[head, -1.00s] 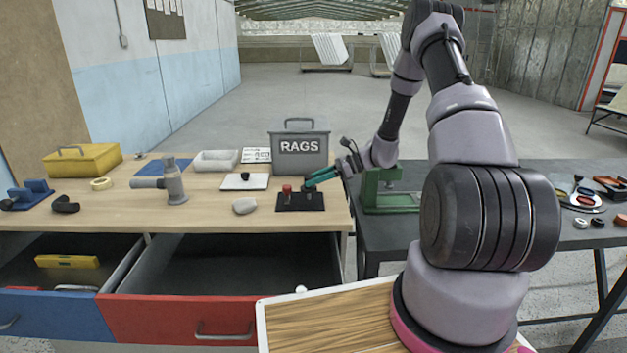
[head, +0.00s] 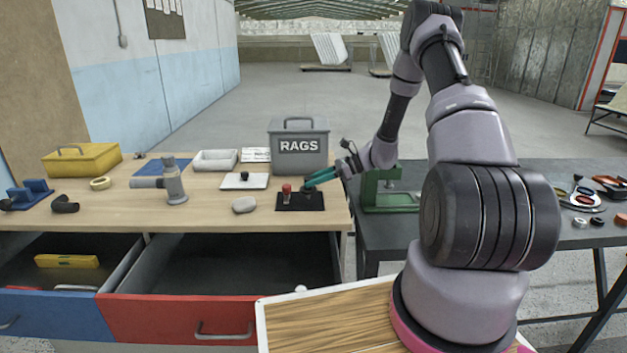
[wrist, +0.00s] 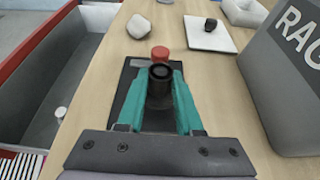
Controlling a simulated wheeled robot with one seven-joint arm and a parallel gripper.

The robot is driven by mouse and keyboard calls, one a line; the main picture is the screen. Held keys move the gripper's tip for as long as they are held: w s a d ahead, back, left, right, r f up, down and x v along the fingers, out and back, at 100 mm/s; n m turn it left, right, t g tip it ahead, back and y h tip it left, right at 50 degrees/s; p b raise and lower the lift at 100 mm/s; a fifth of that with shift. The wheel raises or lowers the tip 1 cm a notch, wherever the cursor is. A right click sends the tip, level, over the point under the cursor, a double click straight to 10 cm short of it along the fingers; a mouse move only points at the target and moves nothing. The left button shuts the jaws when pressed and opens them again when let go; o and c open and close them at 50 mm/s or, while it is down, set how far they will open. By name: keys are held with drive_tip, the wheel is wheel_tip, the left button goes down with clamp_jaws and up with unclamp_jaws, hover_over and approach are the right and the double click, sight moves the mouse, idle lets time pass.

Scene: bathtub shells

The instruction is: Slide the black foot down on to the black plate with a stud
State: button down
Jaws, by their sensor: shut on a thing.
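The black plate (head: 318,207) lies flat on the wooden bench near its right end. A red-topped post (head: 287,190) stands at its left part in the head view. My gripper (head: 308,184) has teal fingers and comes in from the right, low over the plate. In the wrist view my gripper (wrist: 160,95) is shut on the black foot (wrist: 160,73), a round dark cylinder with a hollow top. The red top (wrist: 159,52) shows just beyond it. The plate (wrist: 128,75) shows left of the fingers. The foot's lower end and any stud under it are hidden.
A grey RAGS box (head: 300,150) stands behind the plate. An open drawer (head: 230,265) is below the bench front. A green stand (head: 385,190) is at right.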

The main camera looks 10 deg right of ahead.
drive_tip(key=shift+f, duration=1.3)
idle(0.6)
drive_tip(key=shift+c, duration=2.4)
unclamp_jaws()
drive_tip(key=shift+o, duration=0.2)
drive_tip(key=o, duration=0.4)
drive_tip(key=shift+o, duration=0.2)
drive_tip(key=shift+r, duration=0.1)
drive_tip(key=shift+r, duration=3.4)
